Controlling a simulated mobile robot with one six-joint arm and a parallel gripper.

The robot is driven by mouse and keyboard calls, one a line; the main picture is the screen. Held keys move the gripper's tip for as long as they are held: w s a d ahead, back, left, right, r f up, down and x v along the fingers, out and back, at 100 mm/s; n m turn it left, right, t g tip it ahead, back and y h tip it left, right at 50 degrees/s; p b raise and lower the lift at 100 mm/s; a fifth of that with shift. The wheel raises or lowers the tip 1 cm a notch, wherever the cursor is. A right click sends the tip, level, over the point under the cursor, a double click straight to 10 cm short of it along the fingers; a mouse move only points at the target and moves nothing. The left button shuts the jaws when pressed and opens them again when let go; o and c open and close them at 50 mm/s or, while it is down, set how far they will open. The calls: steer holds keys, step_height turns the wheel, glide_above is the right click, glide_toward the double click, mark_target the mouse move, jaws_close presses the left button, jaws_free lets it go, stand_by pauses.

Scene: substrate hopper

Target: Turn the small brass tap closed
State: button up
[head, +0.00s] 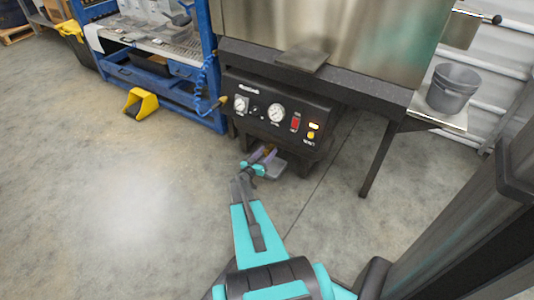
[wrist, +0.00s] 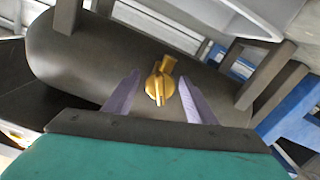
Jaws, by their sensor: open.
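The small brass tap (wrist: 160,86) shows in the wrist view on the side of a dark rounded tank (wrist: 85,65). Its handle is a round brass piece with a raised bar. My gripper (wrist: 160,84) is open, with one purple finger on each side of the tap. Neither finger appears to touch it. In the head view my gripper (head: 265,153) is low in front of the machine, below its control panel (head: 275,113). The tap cannot be made out there.
The black panel carries gauges and a red switch (head: 295,123). A blue workbench (head: 165,88) stands at left, with a yellow object (head: 141,103) on the floor beside it. A grey bucket (head: 452,88) sits on a side shelf at right. The concrete floor at left is clear.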

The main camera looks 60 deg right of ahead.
steer(key=c, duration=1)
steer(key=shift+d, duration=0.1)
steer(key=shift+c, duration=0.3)
steer(key=shift+m, duration=2.9)
steer(key=o, duration=1.1)
steer(key=shift+c, duration=0.2)
